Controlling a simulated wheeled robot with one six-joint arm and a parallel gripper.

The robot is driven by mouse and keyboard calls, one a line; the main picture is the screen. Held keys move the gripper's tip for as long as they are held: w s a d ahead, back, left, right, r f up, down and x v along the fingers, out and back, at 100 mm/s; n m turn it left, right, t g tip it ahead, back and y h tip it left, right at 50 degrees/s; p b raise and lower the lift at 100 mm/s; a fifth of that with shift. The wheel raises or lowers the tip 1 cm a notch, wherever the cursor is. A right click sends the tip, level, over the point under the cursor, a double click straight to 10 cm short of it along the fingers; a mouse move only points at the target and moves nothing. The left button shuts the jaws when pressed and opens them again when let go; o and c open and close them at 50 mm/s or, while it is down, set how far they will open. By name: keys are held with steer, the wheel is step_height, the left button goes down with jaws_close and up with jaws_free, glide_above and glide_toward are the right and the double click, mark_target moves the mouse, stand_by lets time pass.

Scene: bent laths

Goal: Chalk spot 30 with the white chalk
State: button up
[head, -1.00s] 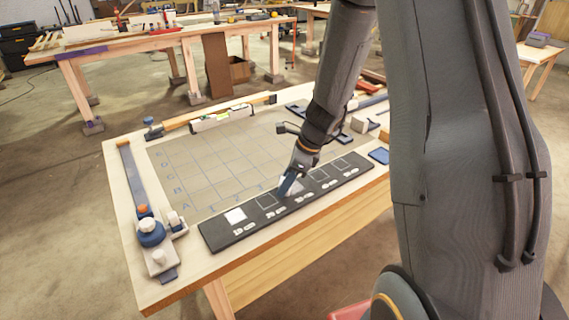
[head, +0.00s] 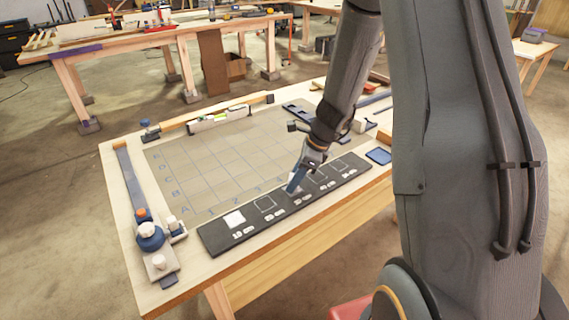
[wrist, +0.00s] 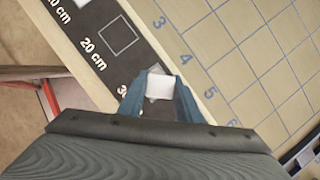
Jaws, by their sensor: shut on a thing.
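My gripper (head: 291,190) reaches down over the third square of the black strip (head: 217,238). In the wrist view its blue fingers are shut on the white chalk (wrist: 160,82), a small white block. Spot 30 lies under the chalk and fingers, largely hidden; a greyish patch shows beside the chalk. Only part of its label shows in the wrist view. Whether the chalk touches the strip I cannot tell. The 10 cm square (head: 235,218) is filled white. The 20 cm square (head: 265,202) is an empty outline.
The strip lies along the front edge of the table, before a board with a blue grid (head: 215,160). A blue-and-white clamp-like fixture (head: 152,238) stands at the left. A level (head: 217,119) lies at the back. A small blue pad (head: 379,155) lies right of the strip.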

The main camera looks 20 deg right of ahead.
steer(key=shift+s+a, duration=0.25)
steer(key=shift+a, duration=0.35)
steer(key=shift+s+a, duration=0.2)
steer(key=shift+a, duration=0.45)
steer(key=shift+s+a, duration=0.25)
steer(key=shift+a, duration=0.35)
step_height(320, 180, up, 3)
steer(key=shift+f+p, duration=0.2)
steer(key=shift+p, duration=0.8)
steer(key=shift+s+r+p, duration=0.1)
steer(key=shift+r+p, duration=0.25)
step_height(320, 180, up, 5)
steer(key=p, duration=0.5)
steer(key=shift+f, duration=0.15)
